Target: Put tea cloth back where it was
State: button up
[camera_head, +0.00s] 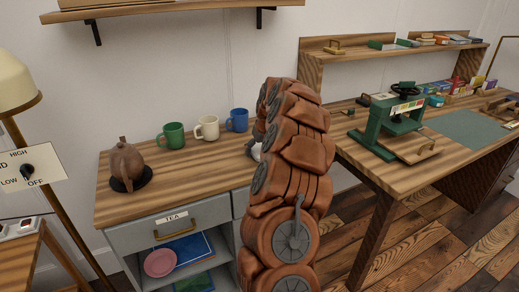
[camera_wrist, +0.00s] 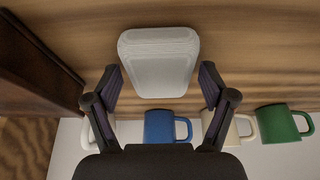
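A pale grey-white, rounded block with fine lines along one edge (camera_wrist: 158,62) shows in the wrist view, against the wooden counter top; it looks like the folded tea cloth, but I cannot be sure. My gripper (camera_wrist: 161,72) has its two dark fingers spread, one on each side of this block, with a small gap showing at each side. Whether the block lies between the fingertips or just beyond them is hard to tell. In the head view my arm hides the gripper and most of that spot; only a small whitish patch (camera_head: 255,149) shows beside the arm.
Green (camera_head: 172,135), cream (camera_head: 207,128) and blue (camera_head: 237,120) mugs stand along the counter's (camera_head: 190,174) back. A brown teapot (camera_head: 127,163) stands left, above a drawer labelled TEA (camera_head: 172,228). The wrist view shows another white mug (camera_wrist: 88,136). A workbench with a green press (camera_head: 392,130) stands right.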

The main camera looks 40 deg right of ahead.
jog(key=shift+o, duration=0.4)
jog(key=shift+r, duration=0.1)
jog(key=shift+r, duration=0.15)
jog(key=v, duration=1.2)
jog(key=s+a+n+g+y, duration=0.15)
jog(key=s+a, duration=0.25)
jog(key=a, duration=1.2)
jog(key=s+a+n+g+y, duration=0.15)
jog(key=s+a, duration=0.25)
jog(key=a, duration=1.1)
jog(key=s+a+f+g, duration=0.1)
jog(key=s+a+f, duration=0.1)
jog(key=s, duration=0.7)
jog(key=s+a+f+g+h, duration=0.1)
jog(key=s+a+f, duration=0.2)
jog(key=s, duration=0.6)
jog(key=s+a+f+g, duration=0.2)
jog(key=s+a, duration=0.4)
jog(key=s, duration=0.3)
jog(key=shift+a+f+n+h, duration=0.2)
jog(key=shift+f+n+h, duration=0.15)
jog(key=shift+f, duration=0.4)
